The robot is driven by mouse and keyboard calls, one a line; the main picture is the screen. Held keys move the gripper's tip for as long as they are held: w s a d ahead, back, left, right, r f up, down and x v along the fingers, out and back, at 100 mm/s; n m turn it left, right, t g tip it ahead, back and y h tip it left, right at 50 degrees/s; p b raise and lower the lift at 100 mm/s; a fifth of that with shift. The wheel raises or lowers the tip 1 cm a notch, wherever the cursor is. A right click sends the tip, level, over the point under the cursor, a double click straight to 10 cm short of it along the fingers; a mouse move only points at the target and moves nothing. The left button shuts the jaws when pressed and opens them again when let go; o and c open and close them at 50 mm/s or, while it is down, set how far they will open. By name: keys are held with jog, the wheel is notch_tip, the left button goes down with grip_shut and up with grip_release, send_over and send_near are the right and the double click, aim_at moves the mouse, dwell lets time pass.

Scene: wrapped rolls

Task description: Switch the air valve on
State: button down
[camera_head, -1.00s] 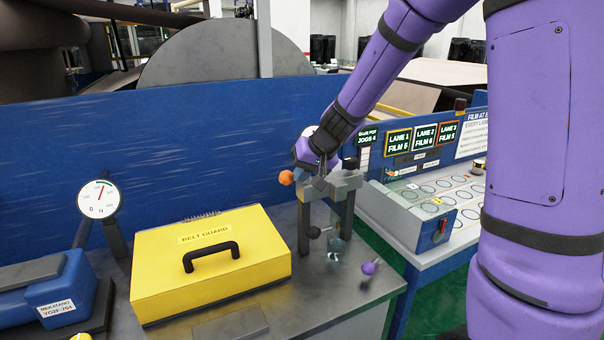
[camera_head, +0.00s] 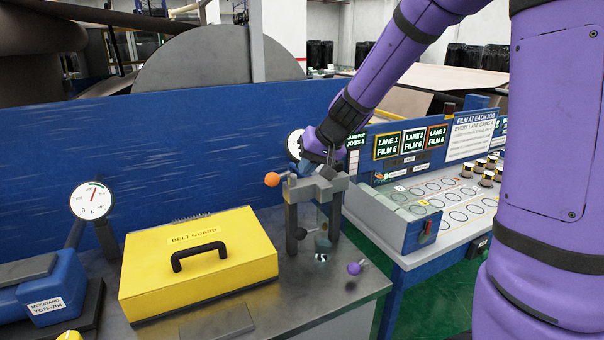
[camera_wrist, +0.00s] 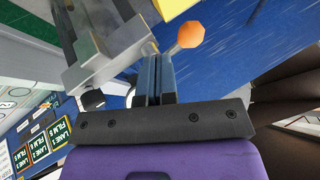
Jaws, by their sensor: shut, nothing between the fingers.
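A grey metal stand (camera_head: 326,186) on the bench carries a lever with an orange ball knob (camera_head: 272,179) pointing left. I cannot tell for certain that this lever is the air valve. The knob also shows in the wrist view (camera_wrist: 189,35), just ahead and to the right of my fingertips. My gripper (camera_wrist: 158,58) is shut and empty, its two blue fingers together beside the lever. Whether they touch it I cannot tell. In the head view my gripper (camera_head: 306,169) is partly hidden behind the stand.
A yellow belt guard box (camera_head: 200,262) with a black handle lies left of the stand. A round gauge (camera_head: 92,200) stands farther left. A blue panel (camera_head: 150,150) runs behind. A tray with round marks (camera_head: 440,200) is at the right.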

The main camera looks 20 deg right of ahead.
jog(key=a+v, duration=0.1)
jog(key=v, duration=0.5)
jog(key=shift+s, duration=0.3)
jog(key=shift+r, duration=0.1)
jog(key=s+r+n+h, duration=0.1)
jog(key=s+r+h, duration=0.1)
jog(key=s, duration=1.1)
jog(key=s+r+n+h, duration=0.1)
jog(key=s+r+h, duration=0.1)
jog(key=s, duration=1.2)
jog(key=shift+d+r, duration=0.3)
jog(key=shift+r, duration=0.1)
